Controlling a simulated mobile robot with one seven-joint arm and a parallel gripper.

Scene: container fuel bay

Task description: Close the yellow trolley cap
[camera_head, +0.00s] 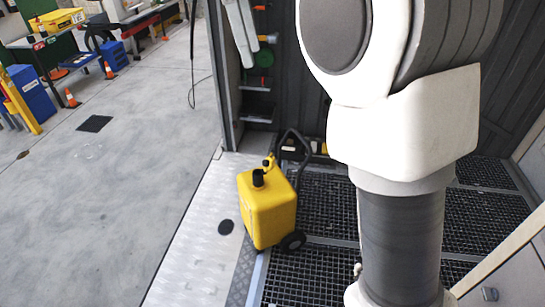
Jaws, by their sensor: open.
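The yellow fuel trolley (268,212) stands upright just right of the pale metal strip, at the edge of the grating. A short black neck or cap (258,177) stands up on its top. A small yellow part (269,161) rises just behind it. At this size I cannot tell whether the black piece is an open neck or a cap, or how a lid sits. My gripper (243,32) shows as two pale grey fingers at the top, open, above and apart from the trolley. Its upper part is out of frame.
My arm covers much of the right side. Tools hang on the dark back wall (282,85). Open concrete floor (130,190) lies left. Orange cones (71,98) and a blue cabinet (32,92) stand far left.

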